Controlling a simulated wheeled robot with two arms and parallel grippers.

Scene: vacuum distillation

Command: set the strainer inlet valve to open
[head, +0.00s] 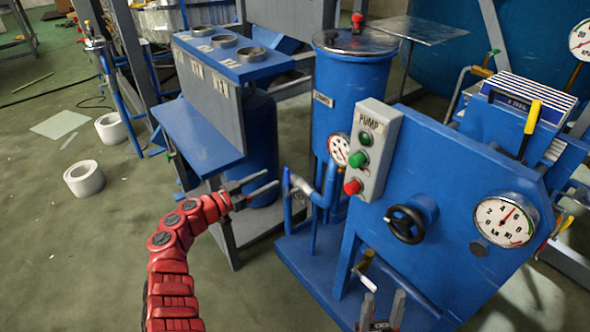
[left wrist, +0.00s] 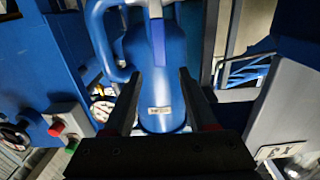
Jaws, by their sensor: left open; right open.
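A valve with a blue upright lever (head: 287,188) and a grey body (head: 303,186) sits on a bent blue pipe (head: 325,190) below the pump panel. No readable label tells whether it is the strainer inlet valve. My left gripper (head: 272,179) is open and empty, just left of the lever and apart from it. In the left wrist view my left gripper (left wrist: 157,88) has its fingers spread, with the blue lever (left wrist: 158,42) beyond and between them. Another small valve (head: 365,262) with a white-ended handle is low on the stand. My right gripper (head: 384,308) is open and empty below it.
The pump box (head: 375,150) has green and red buttons. A black handwheel (head: 404,224) and gauge (head: 506,219) are on the blue panel. A blue tank (head: 350,90) stands behind. White rolls lie on the floor.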

